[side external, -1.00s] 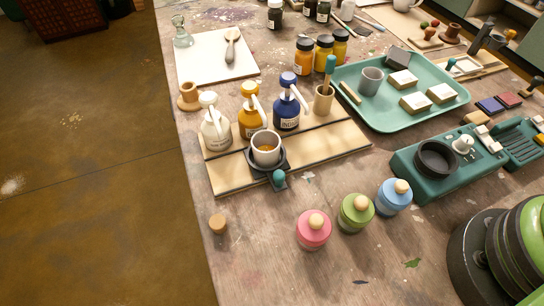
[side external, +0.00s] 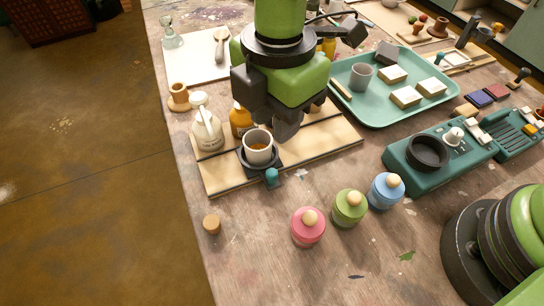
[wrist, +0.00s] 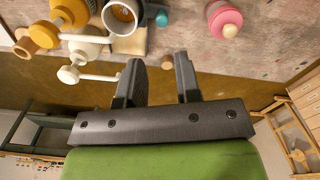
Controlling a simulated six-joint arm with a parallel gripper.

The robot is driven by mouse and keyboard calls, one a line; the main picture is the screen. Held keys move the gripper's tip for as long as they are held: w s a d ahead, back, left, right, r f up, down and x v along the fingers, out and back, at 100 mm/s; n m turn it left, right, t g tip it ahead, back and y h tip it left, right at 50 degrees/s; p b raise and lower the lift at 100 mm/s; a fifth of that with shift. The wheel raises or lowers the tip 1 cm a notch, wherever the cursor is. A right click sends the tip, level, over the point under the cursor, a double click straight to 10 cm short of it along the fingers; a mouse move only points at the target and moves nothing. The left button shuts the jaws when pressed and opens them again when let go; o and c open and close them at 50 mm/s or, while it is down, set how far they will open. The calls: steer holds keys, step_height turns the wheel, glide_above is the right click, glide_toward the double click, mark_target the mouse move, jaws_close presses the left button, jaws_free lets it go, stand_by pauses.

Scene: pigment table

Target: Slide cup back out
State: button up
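The pale grey cup (side external: 258,149) stands upright in a dark square holder (side external: 272,163) with a teal knob, on the wooden board (side external: 225,178) before the pump bottles. It has amber content. In the wrist view the cup (wrist: 119,14) is at the top edge, partly cut off. My gripper (side external: 272,118) is beside and above the cup's far side in the side view, not visibly holding it. In the wrist view my gripper's fingers (wrist: 160,72) are apart with nothing between them.
Pink (side external: 308,228), green (side external: 349,208) and blue (side external: 385,191) lidded jars stand at the front right. A cork (side external: 212,224) lies near the left table edge. A teal tray (side external: 385,118) holds a grey cup and blocks. Bare table lies before the board.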

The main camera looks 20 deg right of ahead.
mark_target(272, 172)
steer(key=shift+n, duration=0.3)
steer(key=f, duration=1.1)
steer(key=shift+s+a, duration=0.15)
steer(key=shift+a, duration=0.15)
jaws_close()
